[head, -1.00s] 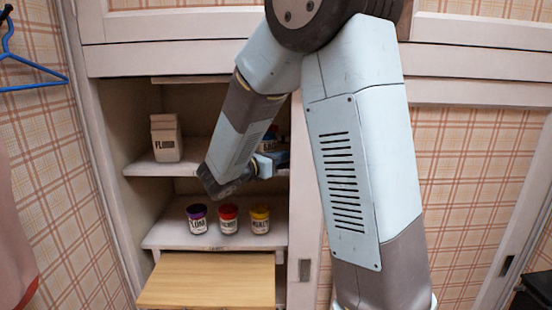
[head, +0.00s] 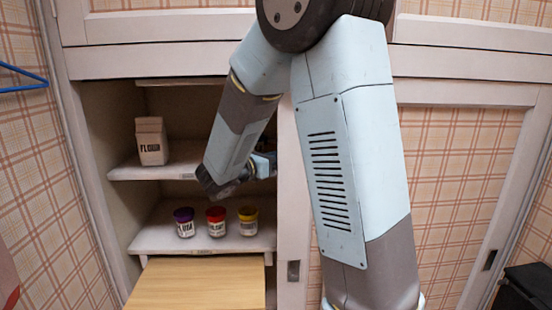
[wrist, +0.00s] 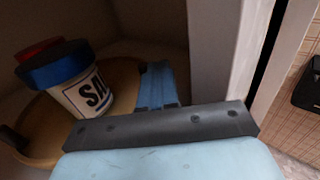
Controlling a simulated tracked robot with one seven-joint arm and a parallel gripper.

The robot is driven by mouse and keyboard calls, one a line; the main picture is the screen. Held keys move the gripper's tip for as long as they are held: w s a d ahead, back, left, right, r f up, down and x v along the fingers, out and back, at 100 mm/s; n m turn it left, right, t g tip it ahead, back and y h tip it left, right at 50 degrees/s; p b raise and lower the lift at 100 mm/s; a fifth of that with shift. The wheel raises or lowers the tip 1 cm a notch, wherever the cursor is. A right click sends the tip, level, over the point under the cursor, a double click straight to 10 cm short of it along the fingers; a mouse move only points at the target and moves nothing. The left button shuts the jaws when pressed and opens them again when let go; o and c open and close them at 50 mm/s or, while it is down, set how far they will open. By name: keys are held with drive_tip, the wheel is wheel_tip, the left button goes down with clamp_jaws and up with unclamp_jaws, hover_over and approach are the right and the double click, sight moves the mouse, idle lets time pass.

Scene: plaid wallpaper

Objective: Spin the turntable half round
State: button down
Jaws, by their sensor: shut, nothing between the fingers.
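The turntable is a round wooden tray (wrist: 42,128) in the wrist view, with a raised rim. A white jar (wrist: 92,97) with a blue lid and a label starting "SA" stands on its near side. A red lid (wrist: 38,50) shows behind that jar. My gripper (wrist: 155,72) is shut and empty, its blue fingers at the tray's right side, right of the jar. I cannot tell whether the fingers touch the rim. In the head view my arm hides the turntable and most of my gripper (head: 265,165).
A pale cabinet post (wrist: 222,50) stands close right of my gripper. On the shelves are a flour carton (head: 151,146) and, lower, purple-lidded (head: 185,226), red-lidded (head: 216,226) and yellow-lidded (head: 248,226) jars. A wooden board (head: 195,284) juts out below.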

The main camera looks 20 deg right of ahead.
drive_tip(key=v, duration=1.3)
drive_tip(key=c, duration=1.7)
unclamp_jaws()
drive_tip(key=shift+s+a, duration=0.15)
drive_tip(key=shift+a, duration=0.15)
drive_tip(key=shift+c, duration=0.2)
drive_tip(key=shift+o, duration=0.7)
drive_tip(key=shift+w+a, duration=0.25)
drive_tip(key=shift+a, duration=0.05)
drive_tip(key=o, duration=0.4)
drive_tip(key=w+a+r+y, duration=0.1)
drive_tip(key=w+a+r, duration=0.1)
drive_tip(key=w, duration=0.1)
drive_tip(key=w+a+r+n+y, duration=0.1)
drive_tip(key=w+a+y, duration=0.1)
drive_tip(key=w+a, duration=0.1)
drive_tip(key=w+a+r+y, duration=0.1)
drive_tip(key=w+a+r, duration=0.1)
drive_tip(key=w+a, duration=0.1)
drive_tip(key=shift+w+a+r+y, duration=0.1)
drive_tip(key=shift+w+r+y, duration=0.3)
drive_tip(key=shift+w, duration=0.2)
drive_tip(key=shift+o, duration=0.2)
drive_tip(key=shift+g, duration=0.3)
drive_tip(key=x, duration=1.3)
drive_tip(key=shift+w+f, duration=0.15)
drive_tip(key=shift+w, duration=0.15)
clamp_jaws()
